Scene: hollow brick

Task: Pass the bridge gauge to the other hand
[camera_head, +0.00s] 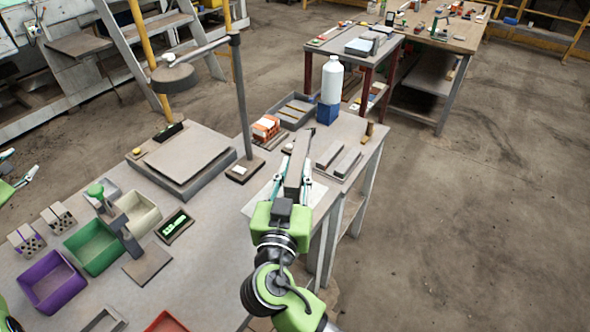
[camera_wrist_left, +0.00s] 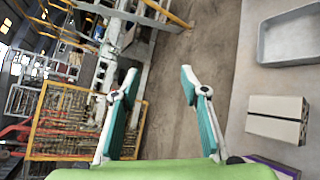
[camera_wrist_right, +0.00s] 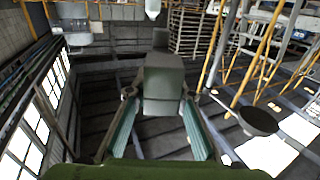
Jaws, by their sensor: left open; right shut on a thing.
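The bridge gauge appears to be the long grey piece (camera_head: 294,168) standing up from my right gripper (camera_head: 291,186), over the right part of the bench in the head view. In the right wrist view the grey piece (camera_wrist_right: 164,88) sits between the teal fingers of my right gripper (camera_wrist_right: 157,100), which are shut on it. My left gripper (camera_head: 22,178) shows only partly at the left edge of the head view. In the left wrist view my left gripper (camera_wrist_left: 160,72) is open, with nothing between its fingers. The two grippers are far apart.
The bench holds a flat grey plate (camera_head: 187,158), a tall dark post (camera_head: 243,95), green (camera_head: 92,262), purple (camera_head: 72,287) and cream (camera_head: 150,222) bins, and hollow bricks (camera_head: 26,243). A white bottle (camera_head: 332,78) stands on a blue block (camera_head: 327,113) behind my right gripper.

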